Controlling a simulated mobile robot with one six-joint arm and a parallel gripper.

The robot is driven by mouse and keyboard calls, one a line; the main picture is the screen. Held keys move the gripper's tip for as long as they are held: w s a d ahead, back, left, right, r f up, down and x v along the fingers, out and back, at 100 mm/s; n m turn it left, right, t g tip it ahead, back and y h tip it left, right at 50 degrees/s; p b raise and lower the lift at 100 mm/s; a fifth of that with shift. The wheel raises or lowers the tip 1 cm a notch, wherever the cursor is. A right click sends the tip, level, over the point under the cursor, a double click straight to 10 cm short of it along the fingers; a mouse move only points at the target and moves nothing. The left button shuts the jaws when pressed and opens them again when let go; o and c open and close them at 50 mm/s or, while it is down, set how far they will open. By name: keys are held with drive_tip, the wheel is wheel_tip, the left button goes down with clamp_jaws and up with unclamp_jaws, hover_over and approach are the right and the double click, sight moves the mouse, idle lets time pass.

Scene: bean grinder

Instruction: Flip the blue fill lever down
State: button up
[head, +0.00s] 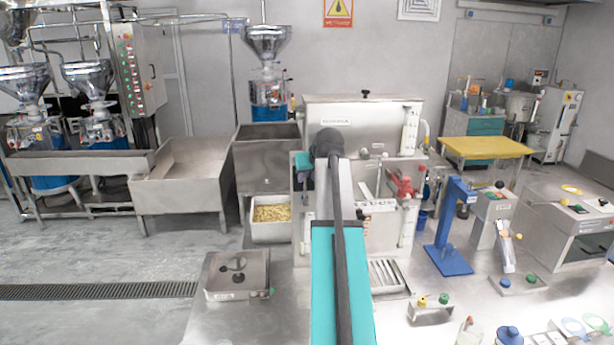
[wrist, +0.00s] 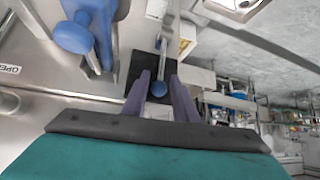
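In the wrist view, a thin metal lever with a small blue ball (wrist: 158,89) at its end lies in front of a black plate (wrist: 138,96). My gripper (wrist: 160,78) has its two purple fingers apart, one on each side of the ball. I see a gap between the fingers; contact with the ball cannot be told. A larger blue knob (wrist: 73,37) on a blue fitting is to the left of the fingers. In the head view my own arm covers the gripper and the blue lever.
The steel machine (head: 365,112) stands behind my arm, with a red fitting (head: 403,187) on its right side. A blue stand (head: 450,230) is further right. A bin of yellow pieces (head: 270,213) is at left. A steel box (head: 237,275) sits on the front counter.

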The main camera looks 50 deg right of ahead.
sight(305, 186)
drive_tip(key=shift+p+x, duration=0.35)
drive_tip(key=shift+x, duration=0.9)
clamp_jaws()
drive_tip(key=shift+s, duration=0.1)
